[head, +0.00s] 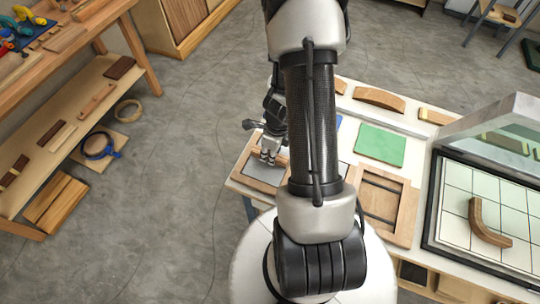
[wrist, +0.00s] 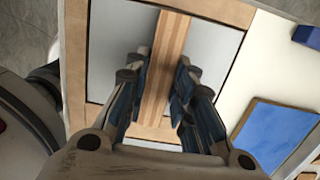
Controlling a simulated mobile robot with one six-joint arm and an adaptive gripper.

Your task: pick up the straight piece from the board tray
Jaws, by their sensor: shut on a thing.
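The straight piece (wrist: 165,60) is a long strip of light and darker wood layers. In the wrist view it runs between the fingers of my gripper (wrist: 163,88), which is shut on it with a finger pad at each side. The board tray (wrist: 215,10) has a wooden frame and a grey floor, and lies under the gripper. In the head view the tray (head: 240,168) is at the left end of the table, with my gripper (head: 268,158) low over it. The straight piece is hard to make out there. Whether it touches the tray floor I cannot tell.
A green board (head: 380,145) and a slatted wooden tray (head: 388,205) lie right of my arm. A gridded mat (head: 465,185) holds a bent wooden piece (head: 488,225). A blue board (wrist: 272,130) is near the tray. A workbench (head: 90,85) stands at the left, with clear floor between.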

